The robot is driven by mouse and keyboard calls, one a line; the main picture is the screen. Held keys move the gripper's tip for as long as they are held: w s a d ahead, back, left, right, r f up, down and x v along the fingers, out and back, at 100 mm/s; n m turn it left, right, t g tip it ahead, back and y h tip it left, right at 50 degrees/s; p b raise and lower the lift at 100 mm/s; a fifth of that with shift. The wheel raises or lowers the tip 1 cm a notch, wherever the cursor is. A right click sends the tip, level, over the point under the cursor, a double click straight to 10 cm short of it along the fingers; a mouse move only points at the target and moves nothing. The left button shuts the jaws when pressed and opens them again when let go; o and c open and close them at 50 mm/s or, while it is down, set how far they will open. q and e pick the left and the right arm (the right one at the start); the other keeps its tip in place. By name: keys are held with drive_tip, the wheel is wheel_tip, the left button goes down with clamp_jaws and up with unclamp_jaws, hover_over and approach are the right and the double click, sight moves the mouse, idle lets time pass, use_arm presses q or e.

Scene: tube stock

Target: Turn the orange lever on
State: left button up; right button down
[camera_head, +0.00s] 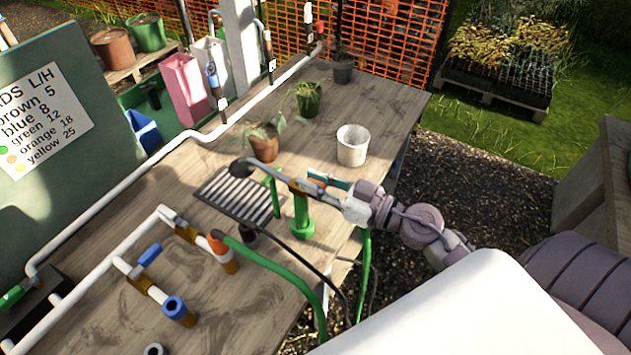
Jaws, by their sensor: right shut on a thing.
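My right gripper (326,191) reaches in from the right over the bench and is shut on the grey watering wand (271,172). The wand's round head (241,167) points left, above the slatted grey tray. An orange-brown piece (299,186) sits along the wand by the gripper, above a green upright tube (303,217). I cannot tell whether this piece is a lever. An orange fitting (217,243) caps the green hose end at the pipework. My left gripper is not in view.
The wooden bench (225,325) carries white pipes and a blue-handled valve (150,255). A slatted tray (222,194), potted plants (264,147) and a white pot (352,146) stand near the wand. A green hose (285,272) crosses the front. A sign board (40,120) stands left.

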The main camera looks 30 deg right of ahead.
drive_tip(key=shift+w+d+f+n+g+y+b, duration=0.15)
drive_tip(key=shift+w+n+g+y+b, duration=0.7)
drive_tip(key=shift+n+g+b, duration=2.5)
drive_tip(key=shift+w+d+r+n+g+y+b, duration=0.15)
drive_tip(key=shift+w+n+g+y+b, duration=0.75)
drive_tip(key=shift+n+g, duration=2.7)
drive_tip(key=shift+w+d+f+n+g+y+b, duration=0.2)
drive_tip(key=shift+w+n+g+y+b, duration=0.65)
drive_tip(key=shift+n+g+b, duration=2.8)
drive_tip(key=m+g+p, duration=0.2)
drive_tip(key=m+g, duration=0.1)
drive_tip(key=shift+s+r, duration=0.1)
drive_tip(key=shift+s, duration=0.05)
drive_tip(key=c, duration=1.1)
unclamp_jaws()
drive_tip(key=shift+r, duration=0.1)
wheel_tip(320, 180, up, 10)
